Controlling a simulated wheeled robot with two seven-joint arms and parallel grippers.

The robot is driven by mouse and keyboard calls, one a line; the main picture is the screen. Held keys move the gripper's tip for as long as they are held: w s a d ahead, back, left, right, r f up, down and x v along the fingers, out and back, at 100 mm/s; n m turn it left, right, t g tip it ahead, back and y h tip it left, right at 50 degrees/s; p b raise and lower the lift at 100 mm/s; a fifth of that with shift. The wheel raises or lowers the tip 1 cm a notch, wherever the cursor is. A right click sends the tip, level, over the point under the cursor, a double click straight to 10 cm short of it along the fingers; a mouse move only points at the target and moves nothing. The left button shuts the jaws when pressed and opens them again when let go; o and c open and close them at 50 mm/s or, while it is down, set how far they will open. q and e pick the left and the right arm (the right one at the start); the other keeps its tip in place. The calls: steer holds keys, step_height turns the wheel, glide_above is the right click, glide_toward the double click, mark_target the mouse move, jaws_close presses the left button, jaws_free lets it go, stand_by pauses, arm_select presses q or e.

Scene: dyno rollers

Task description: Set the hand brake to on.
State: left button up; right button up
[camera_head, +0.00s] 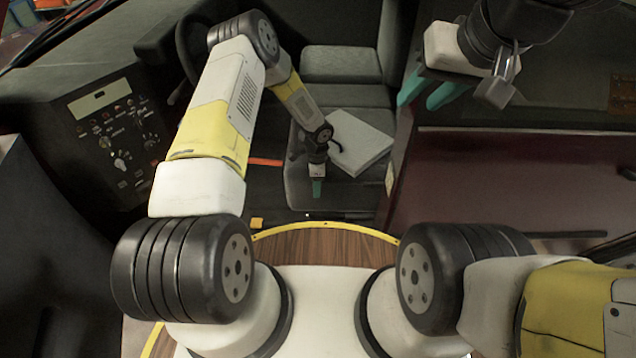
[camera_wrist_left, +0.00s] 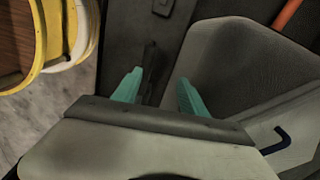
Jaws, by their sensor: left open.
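A slim black lever, which looks like the hand brake (camera_wrist_left: 148,68), stands beside the seat in the left wrist view. My left gripper (camera_wrist_left: 160,82) is open, with its teal fingers apart. The lever shows in the gap between the fingers, closer to the left finger; I cannot tell whether they touch. In the head view my left gripper (camera_head: 317,188) points down at the front of the dark seat, and I cannot make out the lever there. My right gripper (camera_head: 424,96) is raised at the upper right, its teal fingers apart and empty.
The grey seat (camera_head: 305,192) carries a flat white object (camera_head: 362,143). A control panel (camera_head: 118,135) with knobs is at the left. An orange-red bar (camera_head: 265,162) lies left of the seat. A dark red panel (camera_head: 500,185) fills the right side.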

arm_select(q)
glide_above(319, 213)
steer(key=shift+m, duration=0.4)
step_height(319, 213, down, 6)
steer(key=shift+w, duration=0.1)
step_height(319, 213, down, 8)
steer(key=shift+d+r, duration=0.1)
steer(key=shift+r, duration=0.1)
steer(key=shift+c, duration=0.4)
jaws_close()
stand_by(0.4)
